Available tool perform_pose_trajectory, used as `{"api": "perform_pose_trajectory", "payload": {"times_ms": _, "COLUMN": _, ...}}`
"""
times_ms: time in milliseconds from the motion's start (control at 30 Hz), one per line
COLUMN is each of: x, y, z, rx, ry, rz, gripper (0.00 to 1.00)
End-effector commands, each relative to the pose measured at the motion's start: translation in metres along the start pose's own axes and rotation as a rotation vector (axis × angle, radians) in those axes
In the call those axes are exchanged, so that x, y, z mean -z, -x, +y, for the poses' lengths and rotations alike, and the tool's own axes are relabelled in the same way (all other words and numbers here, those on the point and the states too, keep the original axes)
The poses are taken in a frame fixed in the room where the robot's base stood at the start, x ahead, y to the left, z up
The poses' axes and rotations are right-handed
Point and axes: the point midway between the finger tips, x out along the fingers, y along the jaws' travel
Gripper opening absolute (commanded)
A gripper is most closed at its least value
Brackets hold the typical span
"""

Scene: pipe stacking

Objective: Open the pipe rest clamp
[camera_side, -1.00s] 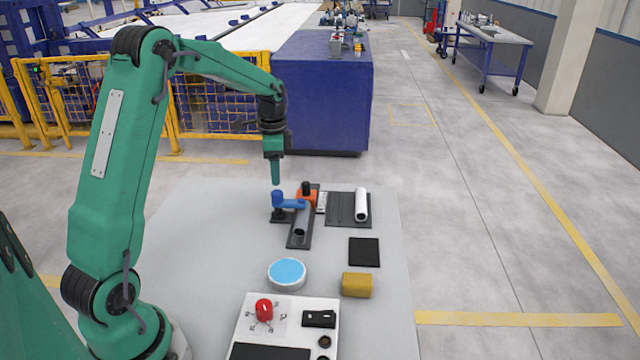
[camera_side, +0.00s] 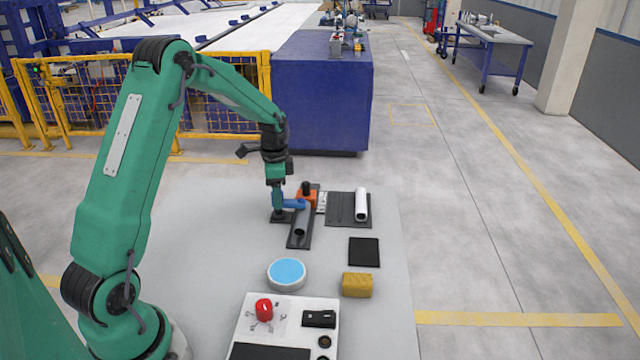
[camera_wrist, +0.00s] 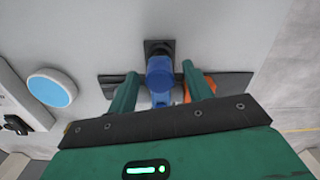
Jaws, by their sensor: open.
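The pipe rest clamp has a blue arm (camera_side: 293,203) on a dark base, with an orange block (camera_side: 307,196) to its right. In the wrist view its blue rounded end (camera_wrist: 160,72) lies between my two fingers, and part of the orange block (camera_wrist: 187,94) shows behind the right finger. A grey pipe (camera_side: 300,226) lies in the dark rest below the arm. My gripper (camera_side: 277,206) is down at the left end of the blue arm and hides that end in the side view. In the wrist view my gripper (camera_wrist: 165,85) is open, with its fingers on either side of the blue end; contact cannot be told.
A white pipe (camera_side: 361,204) lies on a dark plate to the right. A black square pad (camera_side: 364,252), a yellow block (camera_side: 357,285) and a round blue-topped disc (camera_side: 287,273) are nearer. A white board (camera_side: 244,327) with a red part (camera_side: 264,308) is in front.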

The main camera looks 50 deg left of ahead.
Motion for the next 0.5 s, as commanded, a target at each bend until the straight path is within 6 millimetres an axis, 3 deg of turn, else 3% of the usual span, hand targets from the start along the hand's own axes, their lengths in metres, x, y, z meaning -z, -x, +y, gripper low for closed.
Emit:
{"api": "perform_pose_trajectory", "payload": {"times_ms": 67, "x": 0.0, "y": 0.0001, "z": 0.0, "rx": 0.0, "ry": 0.0, "rz": 0.0, "gripper": 0.5}}
{"api": "perform_pose_trajectory", "payload": {"times_ms": 300, "x": 0.0, "y": 0.0003, "z": 0.0, "rx": 0.0, "ry": 0.0, "rz": 0.0, "gripper": 0.03}}
{"api": "perform_pose_trajectory", "payload": {"times_ms": 500, "x": 0.0001, "y": 0.0004, "z": 0.0, "rx": 0.0, "ry": 0.001, "rz": 0.0, "gripper": 0.0}}
